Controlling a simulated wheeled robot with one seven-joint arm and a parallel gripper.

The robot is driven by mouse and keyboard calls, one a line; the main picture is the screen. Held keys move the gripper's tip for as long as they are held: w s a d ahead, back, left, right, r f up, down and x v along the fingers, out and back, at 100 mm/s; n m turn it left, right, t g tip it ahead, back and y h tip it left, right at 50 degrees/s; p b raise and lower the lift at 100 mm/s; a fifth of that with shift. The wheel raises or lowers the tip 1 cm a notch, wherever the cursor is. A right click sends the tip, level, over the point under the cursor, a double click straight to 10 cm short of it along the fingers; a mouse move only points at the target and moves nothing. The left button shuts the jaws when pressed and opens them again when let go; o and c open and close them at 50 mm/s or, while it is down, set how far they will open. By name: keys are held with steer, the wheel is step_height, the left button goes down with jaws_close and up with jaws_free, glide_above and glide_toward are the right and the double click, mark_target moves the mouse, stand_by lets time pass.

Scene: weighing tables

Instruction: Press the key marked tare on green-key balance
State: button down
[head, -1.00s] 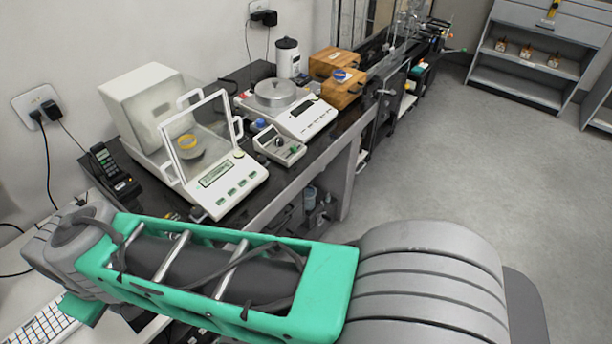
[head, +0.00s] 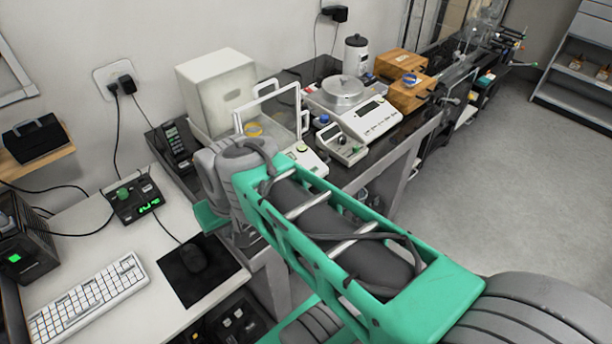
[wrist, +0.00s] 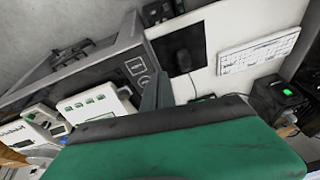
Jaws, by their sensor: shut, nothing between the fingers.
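The green-key balance shows in the head view as a white weighing chamber (head: 215,85) with a glass door frame, partly behind my arm. My arm hides most of its key panel. In the wrist view its white front panel with a row of green keys (wrist: 97,99) lies at the left; the key labels are too small to read. My gripper (wrist: 157,76) is shut and empty; its dark fingers rise above the green hand in the wrist view. The fingers are apart from the keys, to their right in that view. In the head view my arm hides the fingertips.
A second balance with a round pan (head: 343,92) and a small meter (head: 341,143) stand right of the green-key balance. A phone (head: 176,145) stands left. The white desk holds a keyboard (head: 88,296) and a mouse pad (head: 203,272). The floor at right is clear.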

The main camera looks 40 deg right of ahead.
steer(key=w+d+f+m+t+y+p, duration=0.1)
steer(key=w+d+f+m+t, duration=0.1)
steer(key=w+d+m, duration=0.45)
steer(key=w+d+f+m+t+y+p, duration=0.1)
steer(key=w+d+m+y, duration=0.15)
steer(key=d+m, duration=0.6)
steer(key=s+d+m+t+h, duration=0.1)
steer(key=d+m+t, duration=0.4)
steer(key=d, duration=1)
steer(key=s+m, duration=0.1)
steer(key=m, duration=0.2)
steer(key=shift+s+d+r+t+p, duration=0.35)
steer(key=shift+s+r+t, duration=0.05)
steer(key=shift+f+h, duration=0.15)
steer(key=shift+h, duration=0.1)
steer(key=shift+w+f+b, duration=0.45)
steer(key=shift+f+b, duration=0.85)
steer(key=shift+f, duration=0.05)
steer(key=shift+w+f+b, duration=0.4)
steer(key=shift+f+b, duration=0.95)
steer(key=shift+w+f+b, duration=0.45)
steer(key=shift+f+b, duration=0.85)
steer(key=shift+f, duration=0.05)
steer(key=shift+f, duration=0.1)
steer(key=shift+w+f, duration=0.1)
steer(key=shift+f, duration=0.2)
